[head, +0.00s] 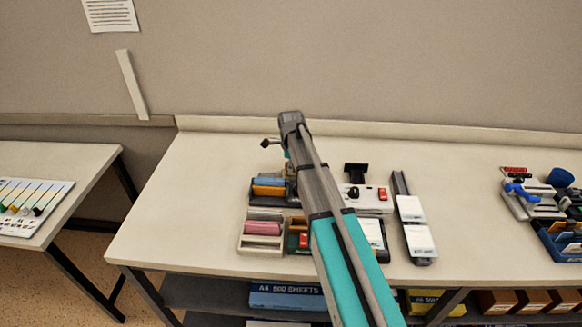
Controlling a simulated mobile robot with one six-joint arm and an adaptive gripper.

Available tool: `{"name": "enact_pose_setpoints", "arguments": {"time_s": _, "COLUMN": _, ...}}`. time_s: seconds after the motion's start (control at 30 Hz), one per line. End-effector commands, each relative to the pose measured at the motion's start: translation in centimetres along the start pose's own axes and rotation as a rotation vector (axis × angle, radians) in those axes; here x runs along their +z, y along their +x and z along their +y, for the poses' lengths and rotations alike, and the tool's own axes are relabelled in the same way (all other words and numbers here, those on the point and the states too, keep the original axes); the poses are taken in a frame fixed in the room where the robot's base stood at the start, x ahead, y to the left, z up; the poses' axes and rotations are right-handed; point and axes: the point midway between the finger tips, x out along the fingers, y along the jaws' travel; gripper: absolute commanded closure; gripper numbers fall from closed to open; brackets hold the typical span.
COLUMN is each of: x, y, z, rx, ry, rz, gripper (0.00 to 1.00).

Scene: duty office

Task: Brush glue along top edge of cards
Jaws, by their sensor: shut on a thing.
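My arm reaches up over the middle of the bench and bends down at its far end, and it hides my gripper's fingertips. I cannot see what the gripper holds. No glue brush can be made out. A pair of white card-like blocks, one nearer the back (410,208) and one nearer the front (420,241), lie on a dark rail (400,184) right of the arm. Another white card-like piece (373,233) lies beside the arm, partly covered by it. Whether these are the task's cards is unclear. No glue shows on them.
Left of the arm are a dark tray (258,201) with blue and orange pieces and a beige tray (243,240) with a pink block. A pale device with red parts (375,205) stands right of the arm. Clutter (540,205) fills the far right; the bench's left is clear.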

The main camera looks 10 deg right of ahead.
Motion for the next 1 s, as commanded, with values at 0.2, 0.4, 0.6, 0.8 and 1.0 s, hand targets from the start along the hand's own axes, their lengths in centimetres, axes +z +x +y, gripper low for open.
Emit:
{"name": "enact_pose_setpoints", "arguments": {"time_s": 0.2, "x": 0.0, "y": -1.6, "z": 0.0, "rx": -0.001, "ry": 0.0, "rz": 0.0, "gripper": 1.0}}
{"name": "enact_pose_setpoints", "arguments": {"time_s": 0.4, "x": 0.0, "y": -2.7, "z": -0.1, "rx": -0.001, "ry": 0.0, "rz": 0.0, "gripper": 1.0}}
{"name": "enact_pose_setpoints", "arguments": {"time_s": 0.6, "x": 0.0, "y": -3.9, "z": -0.1, "rx": -0.001, "ry": 0.0, "rz": 0.0, "gripper": 1.0}}
{"name": "enact_pose_setpoints", "arguments": {"time_s": 0.8, "x": 0.0, "y": -5.0, "z": -0.1, "rx": -0.001, "ry": 0.0, "rz": 0.0, "gripper": 1.0}}
{"name": "enact_pose_setpoints", "arguments": {"time_s": 1.0, "x": 0.0, "y": -6.1, "z": -0.1, "rx": -0.001, "ry": 0.0, "rz": 0.0, "gripper": 1.0}}
